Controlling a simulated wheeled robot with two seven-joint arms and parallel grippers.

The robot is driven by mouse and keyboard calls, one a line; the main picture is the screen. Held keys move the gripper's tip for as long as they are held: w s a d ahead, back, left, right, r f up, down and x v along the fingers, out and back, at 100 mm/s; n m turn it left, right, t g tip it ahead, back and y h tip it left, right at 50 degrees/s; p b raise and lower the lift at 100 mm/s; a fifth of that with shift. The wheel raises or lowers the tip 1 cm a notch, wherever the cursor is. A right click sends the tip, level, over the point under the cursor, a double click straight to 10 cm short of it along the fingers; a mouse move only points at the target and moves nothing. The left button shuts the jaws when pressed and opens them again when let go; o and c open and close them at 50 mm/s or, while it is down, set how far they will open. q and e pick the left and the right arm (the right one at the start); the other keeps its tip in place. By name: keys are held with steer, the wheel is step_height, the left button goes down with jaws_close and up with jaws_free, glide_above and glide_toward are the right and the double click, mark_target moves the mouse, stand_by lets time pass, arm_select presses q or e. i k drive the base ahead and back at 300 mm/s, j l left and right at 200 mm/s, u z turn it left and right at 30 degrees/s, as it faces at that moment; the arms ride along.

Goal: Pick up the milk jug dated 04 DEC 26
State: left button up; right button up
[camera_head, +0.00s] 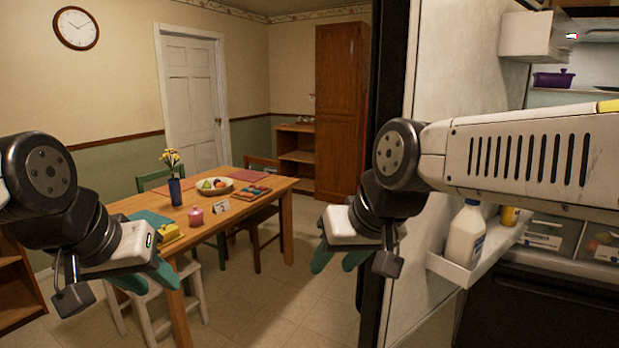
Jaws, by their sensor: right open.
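A white milk jug (465,236) stands upright in the white door shelf (462,273) of the fridge at the right. My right arm hides its top, and no date can be read on it. My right gripper (340,266) is open and empty, left of the jug and apart from it, in front of the fridge door's edge. My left gripper (155,285) is at the lower left, in front of the dining table, with its teal fingers apart and nothing between them.
The white inner face of the open fridge door (470,60) stands between the room and the fridge inside. A yellow item (509,216) is behind the jug. Drawers (545,236) and a purple pot (553,79) are inside. The dining table (272,206) holds a fruit bowl (214,187) and a vase (175,190).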

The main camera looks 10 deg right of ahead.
mark_target(466, 242)
steer(key=z, duration=1.15)
steer(key=i+j+z, duration=0.15)
steer(key=j+z, duration=0.35)
steer(key=i+j+z, duration=0.1)
steer(key=j+z, duration=0.95)
steer(key=j, duration=0.45)
steer(key=k+j+z, duration=0.1)
steer(key=j, duration=0.45)
steer(key=k+j, duration=0.1)
steer(key=j, duration=0.45)
steer(key=l+u, duration=0.2)
steer(key=l, duration=0.65)
steer(key=k+l+u, duration=0.25)
steer(key=l, duration=0.55)
steer(key=i+l+u, duration=0.1)
steer(key=u, duration=0.7)
steer(key=l+u, duration=0.8)
steer(key=l, duration=0.15)
steer(key=l+u, duration=0.35)
steer(key=l, duration=0.45)
steer(key=k+l+u, duration=0.1)
steer(key=l, duration=0.35)
steer(key=k+l, duration=0.1)
steer(key=l, duration=0.35)
steer(key=k+l+u, duration=0.1)
steer(key=l, duration=0.8)
steer(key=k+u, duration=0.05)
